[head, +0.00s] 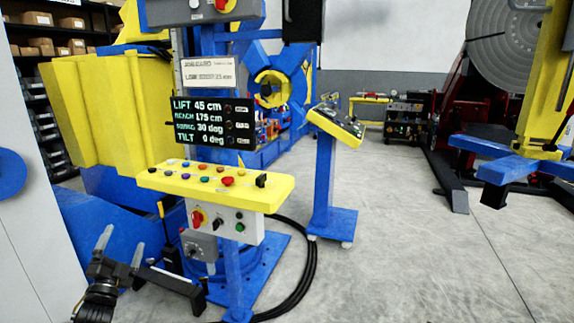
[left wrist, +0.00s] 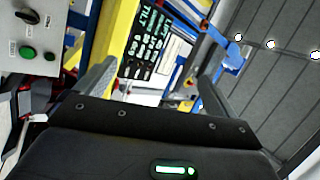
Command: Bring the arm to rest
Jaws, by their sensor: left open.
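My left gripper (head: 121,243) is low at the left in the head view, open and empty, with its fingers pointing up. It stands in front of and left of the control column. In the left wrist view its two fingers (left wrist: 153,78) are spread with nothing between them. The yellow control panel (head: 152,180) carries several coloured buttons and a black switch. Below it a grey box (head: 236,238) has a red and yellow switch, a knob and a green button. The display (head: 204,121) reads lift 45 cm, reach 175 cm, 30 deg and tilt 0 deg. My right gripper is not visible.
A blue pedestal with a yellow-edged top (head: 323,180) stands right of the column. A black cable (head: 300,280) curves on the floor. A blue and yellow machine (head: 530,165) stands at the right, before a large grey disc (head: 505,45). The floor (head: 410,260) between is clear.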

